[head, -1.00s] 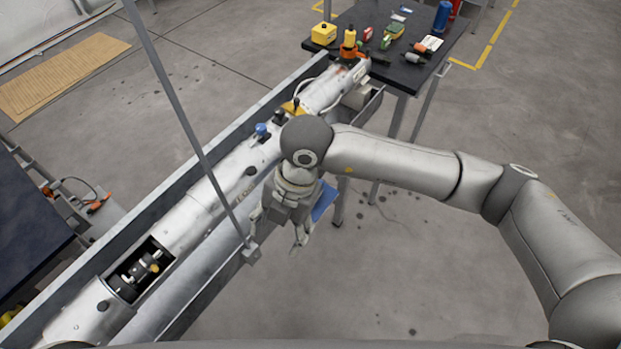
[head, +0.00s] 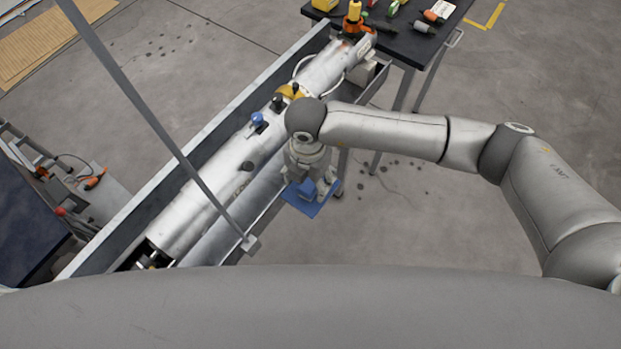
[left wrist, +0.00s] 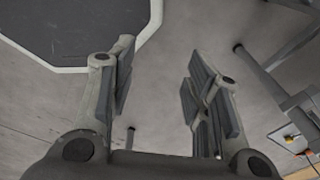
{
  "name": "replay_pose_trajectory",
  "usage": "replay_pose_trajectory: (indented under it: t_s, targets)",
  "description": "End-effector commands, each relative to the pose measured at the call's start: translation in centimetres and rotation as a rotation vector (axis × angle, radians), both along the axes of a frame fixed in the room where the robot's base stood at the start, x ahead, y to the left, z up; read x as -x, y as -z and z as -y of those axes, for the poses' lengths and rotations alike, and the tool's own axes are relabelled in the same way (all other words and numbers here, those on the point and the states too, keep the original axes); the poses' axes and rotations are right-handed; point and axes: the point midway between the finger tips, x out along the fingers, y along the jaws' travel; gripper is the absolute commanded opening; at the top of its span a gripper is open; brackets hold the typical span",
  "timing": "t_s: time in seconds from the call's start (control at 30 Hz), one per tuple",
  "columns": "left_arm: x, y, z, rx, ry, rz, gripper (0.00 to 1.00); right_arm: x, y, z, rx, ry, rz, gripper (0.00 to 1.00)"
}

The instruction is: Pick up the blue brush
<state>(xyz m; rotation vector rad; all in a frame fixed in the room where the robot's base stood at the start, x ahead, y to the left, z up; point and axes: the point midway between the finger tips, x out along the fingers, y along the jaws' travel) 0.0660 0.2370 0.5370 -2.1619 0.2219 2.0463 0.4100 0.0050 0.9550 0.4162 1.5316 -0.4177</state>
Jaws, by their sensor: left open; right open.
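A blue flat piece (head: 318,207) sits beside the metal trough, just below my right gripper (head: 309,187) in the head view. A smaller blue shape (head: 306,189) shows on it, between or just behind the fingers. It is too small and covered to tell whether this is the blue brush. My right gripper is open and points down over it; I cannot tell if it touches. My left gripper (left wrist: 160,62) shows only in the left wrist view, open with nothing between its fingers, above bare floor.
A long silver cylinder (head: 215,190) lies in the grey trough (head: 103,245), with a blue knob (head: 257,119) on top. A thin grey pole (head: 150,125) crosses in front. A dark table (head: 462,12) with several tools stands at the back. Floor at right is clear.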

Motion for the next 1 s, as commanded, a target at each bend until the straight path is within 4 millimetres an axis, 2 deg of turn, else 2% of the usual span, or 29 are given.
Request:
replay_pose_trajectory:
  t_s: [0.03,0.1,0.2,0.37,0.6,1.0]
  targets:
    - [-1.5,-1.0,0.1,0.003,0.0,0.023,0.45,-0.2,0.2,0.1,0.003,0.001,-0.003,0.62]
    - [-3.1,-1.7,0.3,0.005,0.0,0.048,0.45,-0.4,1.1,0.1,0.002,0.001,-0.004,0.62]
    - [-4.3,-2.2,0.4,0.008,0.0,0.067,0.45,-0.5,2.5,0.1,0.002,0.0,-0.003,0.62]
    - [-3.7,-2.4,0.3,0.006,-0.001,0.055,0.45,-0.5,3.7,0.1,0.001,0.0,-0.003,0.62]
    - [-1.3,-2.1,0.1,0.002,-0.001,0.02,0.45,-0.5,3.9,0.1,-0.001,-0.001,-0.002,0.61]
    - [-2.1,-2.2,0.2,0.004,-0.001,0.032,0.45,-0.5,3.8,0.1,0.0,0.0,-0.002,0.12]
